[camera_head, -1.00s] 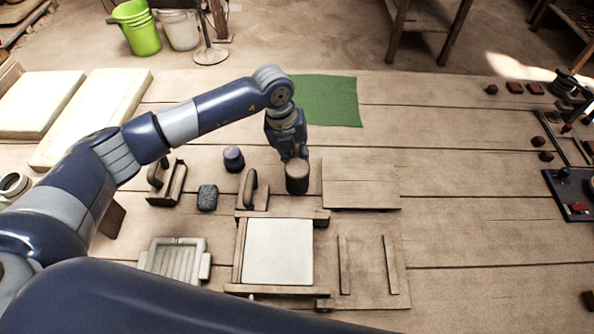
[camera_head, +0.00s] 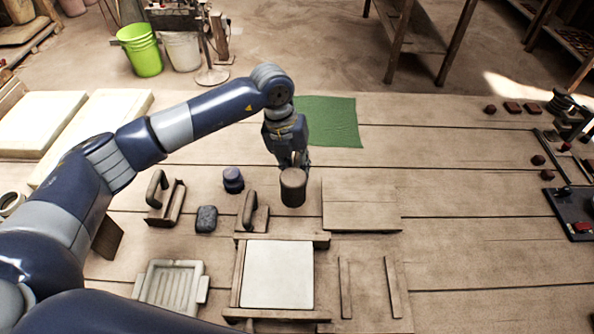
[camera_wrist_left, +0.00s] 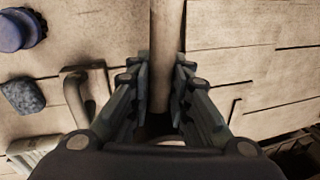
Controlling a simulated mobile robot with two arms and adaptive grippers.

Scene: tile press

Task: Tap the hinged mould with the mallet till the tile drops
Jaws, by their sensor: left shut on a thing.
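My left gripper (camera_head: 292,162) is shut on the handle of a wooden mallet. The mallet's thick round brown head (camera_head: 293,188) shows beyond the fingers, above the worktable and just behind the mould. In the left wrist view the pale mallet handle (camera_wrist_left: 165,50) runs between the two fingers. The mould (camera_head: 236,270) is a wooden frame on the bench with a flat, square white slab, the tile (camera_head: 278,275), in it. The mallet head looks apart from the mould, though its exact height is hard to tell. My right gripper is not in view.
A wooden board (camera_head: 362,205) lies right of the mallet. Left of it are a blue jar (camera_head: 233,180), a dark sponge-like block (camera_head: 206,219) and handled wooden tools (camera_head: 250,215). A ridged tray (camera_head: 170,284) lies front left. A green cloth (camera_head: 330,122) lies behind.

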